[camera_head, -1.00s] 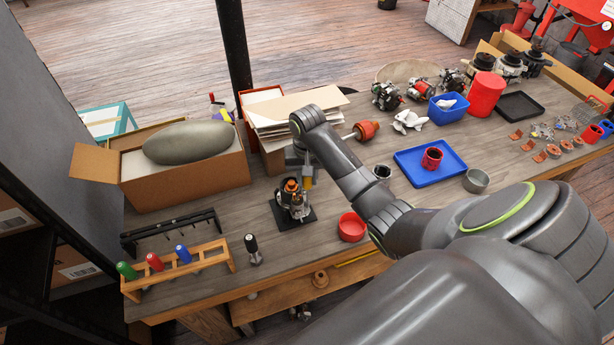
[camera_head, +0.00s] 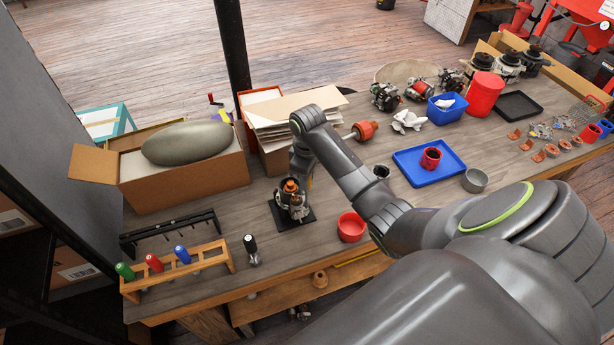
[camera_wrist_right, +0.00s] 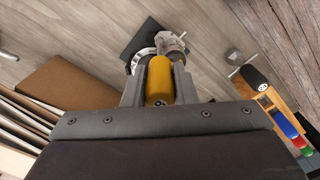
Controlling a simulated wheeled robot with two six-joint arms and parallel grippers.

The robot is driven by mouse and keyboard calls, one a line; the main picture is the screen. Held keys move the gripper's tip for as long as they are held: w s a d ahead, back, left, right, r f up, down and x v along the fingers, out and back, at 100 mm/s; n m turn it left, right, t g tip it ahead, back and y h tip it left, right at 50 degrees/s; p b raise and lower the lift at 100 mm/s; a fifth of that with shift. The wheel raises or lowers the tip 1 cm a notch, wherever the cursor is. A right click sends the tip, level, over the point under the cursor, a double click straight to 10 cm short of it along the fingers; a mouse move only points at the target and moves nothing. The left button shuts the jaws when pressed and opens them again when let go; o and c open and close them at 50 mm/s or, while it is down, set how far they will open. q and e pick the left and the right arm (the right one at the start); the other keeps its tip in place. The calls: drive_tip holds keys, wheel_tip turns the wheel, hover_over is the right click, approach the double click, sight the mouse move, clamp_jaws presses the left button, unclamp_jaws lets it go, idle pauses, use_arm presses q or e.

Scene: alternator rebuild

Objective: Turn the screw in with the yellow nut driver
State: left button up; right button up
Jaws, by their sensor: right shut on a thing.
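My right gripper (camera_wrist_right: 158,88) is shut on the yellow nut driver (camera_wrist_right: 159,78), whose handle sits between the two fingers in the right wrist view. In the head view the right gripper (camera_head: 303,174) is over the alternator part (camera_head: 292,202), which has an orange-brown top and stands on a black square mat (camera_head: 310,220). In the right wrist view the metal alternator part (camera_wrist_right: 171,45) lies just beyond the driver. The driver's tip and the screw are hidden, so I cannot tell whether they touch. My left gripper is out of view.
A wooden rack (camera_head: 207,262) holds green, red and blue drivers. A black-handled tool (camera_head: 251,245) stands beside it. A black rail (camera_head: 168,233) lies behind the rack. A red bowl (camera_head: 351,227) is right of the mat; a cardboard box (camera_head: 190,185) is at the back left.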

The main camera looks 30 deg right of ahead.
drive_tip(key=n, duration=0.7)
drive_tip(key=shift+f, duration=0.55)
idle(0.6)
drive_tip(key=m, duration=1)
drive_tip(key=shift+a+m, duration=0.1)
drive_tip(key=shift+m, duration=0.3)
drive_tip(key=m, duration=0.5)
drive_tip(key=shift+m, duration=1)
